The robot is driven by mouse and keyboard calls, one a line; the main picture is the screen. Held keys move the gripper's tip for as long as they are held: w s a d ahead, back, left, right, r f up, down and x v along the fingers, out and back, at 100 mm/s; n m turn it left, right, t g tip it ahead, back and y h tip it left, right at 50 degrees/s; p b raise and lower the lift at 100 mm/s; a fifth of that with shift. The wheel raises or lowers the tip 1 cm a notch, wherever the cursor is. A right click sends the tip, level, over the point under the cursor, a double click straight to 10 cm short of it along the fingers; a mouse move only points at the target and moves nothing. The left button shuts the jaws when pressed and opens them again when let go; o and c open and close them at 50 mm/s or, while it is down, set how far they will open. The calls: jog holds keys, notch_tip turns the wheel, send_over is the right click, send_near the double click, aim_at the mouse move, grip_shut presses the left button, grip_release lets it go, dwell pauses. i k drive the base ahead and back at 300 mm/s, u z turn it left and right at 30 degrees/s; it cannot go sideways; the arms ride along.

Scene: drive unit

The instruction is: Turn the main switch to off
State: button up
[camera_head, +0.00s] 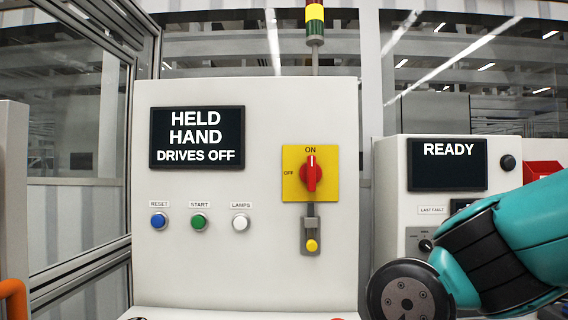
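The main switch (311,173) is a red rotary handle on a yellow plate (328,192), on the front of a light grey cabinet (240,275). Its handle stands upright, in line with the ON label above; the OFF label is to its left. Below the plate hangs a grey hasp-like fitting (310,223) with a yellow round end (312,245). My teal arm enters from the lower right, its dark round joint face in front of the cabinet's lower right. My gripper is not in view.
The cabinet's screen (197,137) reads "HELD HAND DRIVES OFF". Blue reset (159,220), green start (199,221) and white lamps (240,222) buttons sit below it. A second cabinet at right has a screen (447,164) reading "READY". A framed glass fence (75,130) stands at left.

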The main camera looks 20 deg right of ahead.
aim_at(311, 173)
jog(key=z, duration=0.35)
jog(key=i, duration=0.65)
jog(key=z, duration=0.4)
